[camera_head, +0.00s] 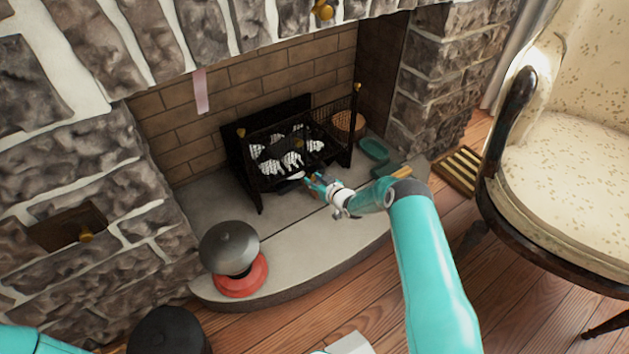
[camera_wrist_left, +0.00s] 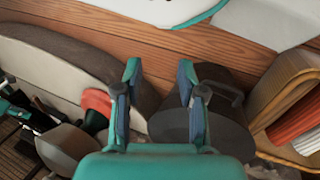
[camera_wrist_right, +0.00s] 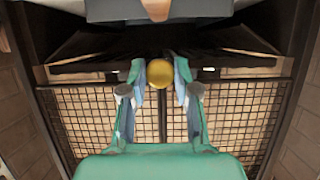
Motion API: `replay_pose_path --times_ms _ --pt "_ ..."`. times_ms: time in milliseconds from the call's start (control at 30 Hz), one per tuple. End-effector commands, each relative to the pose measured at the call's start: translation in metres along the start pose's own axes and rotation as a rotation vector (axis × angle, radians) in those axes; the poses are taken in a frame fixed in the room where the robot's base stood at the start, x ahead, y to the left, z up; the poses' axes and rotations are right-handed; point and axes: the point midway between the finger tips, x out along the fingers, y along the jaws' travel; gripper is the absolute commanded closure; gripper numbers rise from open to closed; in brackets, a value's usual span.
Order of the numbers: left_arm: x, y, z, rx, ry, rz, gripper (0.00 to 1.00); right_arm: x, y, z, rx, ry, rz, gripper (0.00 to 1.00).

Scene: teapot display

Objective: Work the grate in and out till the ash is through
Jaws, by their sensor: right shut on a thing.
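The black grate (camera_head: 258,184) stands in the fireplace, with several grey-white ashy lumps (camera_head: 291,160) in its basket. My right gripper (camera_head: 309,181) is at the grate's lower front. In the right wrist view its fingers (camera_wrist_right: 160,75) are shut on a round brass knob (camera_wrist_right: 159,72), with the grate's wire mesh (camera_wrist_right: 90,118) around it. The knob is hidden in the head view. How much ash lies below the grate is hard to tell. My left gripper (camera_wrist_left: 160,95) is open and empty near a dark round bin (camera_wrist_left: 225,125); it is out of the head view.
A grey dome (camera_head: 230,246) on a red base (camera_head: 243,279) stands on the hearth's left front. A teal tray (camera_head: 373,150) lies right of the grate. The dark bin (camera_head: 168,333) stands on the floor. An armchair (camera_head: 570,170) is at right. The hearth's middle front is clear.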

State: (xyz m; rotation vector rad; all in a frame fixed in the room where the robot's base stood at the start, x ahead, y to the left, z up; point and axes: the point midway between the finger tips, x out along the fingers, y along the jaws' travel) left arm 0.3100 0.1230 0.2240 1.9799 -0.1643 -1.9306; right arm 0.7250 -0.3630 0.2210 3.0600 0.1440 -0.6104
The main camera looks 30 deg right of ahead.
Motion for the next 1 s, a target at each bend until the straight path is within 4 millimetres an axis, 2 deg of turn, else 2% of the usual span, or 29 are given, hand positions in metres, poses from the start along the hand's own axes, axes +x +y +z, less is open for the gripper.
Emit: replay_pose_path --times_ms 233,400,500,800,833,967,1000 --pt "-0.004 0.002 0.000 0.000 0.000 0.000 0.60 -0.004 0.000 0.000 0.000 -0.001 0.000 1.00" --pt "-0.024 0.009 0.000 0.000 0.000 0.000 0.60 -0.030 0.001 0.008 0.003 -0.004 -0.001 1.00" --pt "-0.029 0.010 0.000 0.000 0.000 0.000 0.60 -0.040 0.001 0.014 0.002 -0.003 0.000 1.00" --pt "-0.027 0.010 0.000 0.000 0.000 0.000 0.60 -0.042 0.000 0.019 0.002 -0.005 -0.001 1.00" --pt "-0.027 0.010 0.000 0.000 0.000 0.000 0.60 -0.042 0.000 0.020 0.002 -0.005 -0.001 0.67" --pt "-0.027 0.010 0.000 0.000 0.000 0.000 0.60 -0.042 0.000 0.019 0.001 -0.004 -0.001 0.45" --pt "-0.027 0.010 0.000 0.000 0.000 0.000 0.60 -0.042 0.000 0.019 0.001 -0.003 0.000 0.45"
